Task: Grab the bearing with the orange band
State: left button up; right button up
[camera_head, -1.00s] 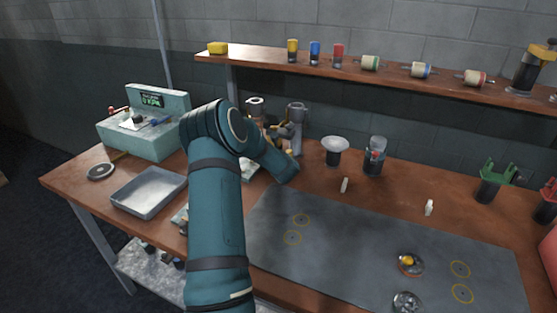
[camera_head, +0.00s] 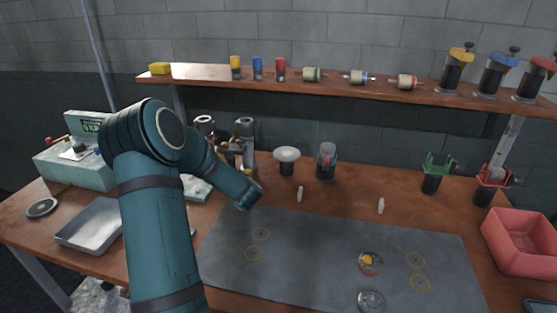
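A small round metal bearing (camera_head: 370,263) with an orange-brown rim and a yellow middle lies on the grey mat (camera_head: 320,245), right of its centre. A second, plain grey round part (camera_head: 371,301) lies just in front of it near the bottom edge. My teal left arm rises from the bottom left, bends at the elbow and points down to the right, ending over the mat's back left corner. No fingers of the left gripper can be made out. My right arm and gripper are out of view.
Yellow rings (camera_head: 416,260) mark the mat. Behind it stand a white-topped post (camera_head: 287,160), a glass jar (camera_head: 326,162) and two small white pieces (camera_head: 381,205). A red bin (camera_head: 520,243) is at right, a metal tray (camera_head: 90,225) at left. The middle of the mat is clear.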

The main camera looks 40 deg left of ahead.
aim_at(370, 263)
jog(key=k+l, duration=0.15)
jog(key=l, duration=0.2)
jog(key=k+l, duration=0.2)
jog(key=l, duration=0.2)
jog(key=k+l, duration=0.15)
jog(key=l, duration=0.2)
jog(key=k+l, duration=0.2)
jog(key=l, duration=0.15)
jog(key=k+l, duration=0.15)
jog(key=l, duration=0.25)
